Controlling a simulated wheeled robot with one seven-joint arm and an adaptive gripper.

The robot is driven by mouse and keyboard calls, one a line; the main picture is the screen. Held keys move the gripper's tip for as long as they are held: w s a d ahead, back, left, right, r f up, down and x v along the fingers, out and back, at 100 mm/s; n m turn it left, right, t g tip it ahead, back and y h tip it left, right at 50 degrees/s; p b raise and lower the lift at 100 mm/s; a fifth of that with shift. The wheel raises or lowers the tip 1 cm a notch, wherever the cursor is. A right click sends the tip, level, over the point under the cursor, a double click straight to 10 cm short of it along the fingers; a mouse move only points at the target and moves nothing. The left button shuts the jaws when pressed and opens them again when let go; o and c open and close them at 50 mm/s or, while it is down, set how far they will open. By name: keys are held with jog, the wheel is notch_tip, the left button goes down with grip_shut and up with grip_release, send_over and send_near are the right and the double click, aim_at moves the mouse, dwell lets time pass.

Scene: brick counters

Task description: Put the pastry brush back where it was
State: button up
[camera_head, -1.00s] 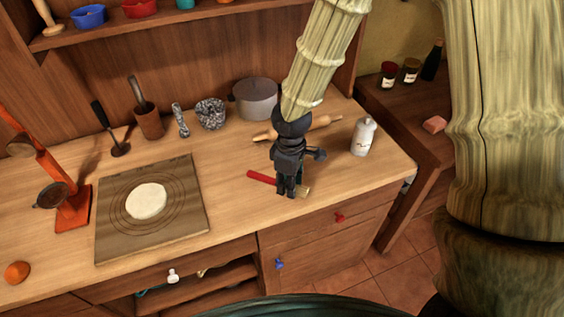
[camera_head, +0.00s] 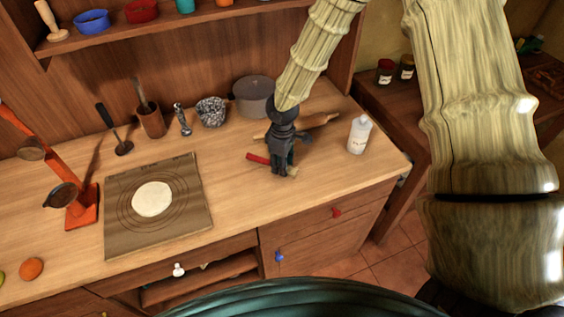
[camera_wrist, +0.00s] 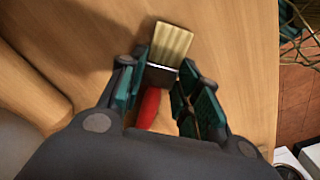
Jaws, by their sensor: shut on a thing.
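The pastry brush has a red handle (camera_head: 257,158) and pale bristles; in the wrist view the bristles (camera_wrist: 171,42) point up and away. My gripper (camera_head: 284,172) is over the counter's right part and is shut on the brush near its metal band. In the wrist view my gripper (camera_wrist: 165,92) has its two green-padded fingers on either side of the brush, with the red handle running back between them. The brush lies low, at or just above the counter (camera_head: 235,185); I cannot tell whether it touches.
A rolling pin (camera_head: 318,121) lies behind my gripper, with a grey pot (camera_head: 253,96) farther back. A white bottle (camera_head: 359,135) stands to the right. A board with dough (camera_head: 196,215) lies left. The counter's front strip is clear.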

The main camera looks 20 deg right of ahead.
jog(key=shift+s+f, duration=0.1)
jog(key=shift+f, duration=0.25)
jog(key=shift+f, duration=0.15)
jog(key=o, duration=1)
jog(key=shift+o, duration=0.2)
notch_tip(320, 180, up, 12)
jog(key=b, duration=0.2)
jog(key=shift+b, duration=0.35)
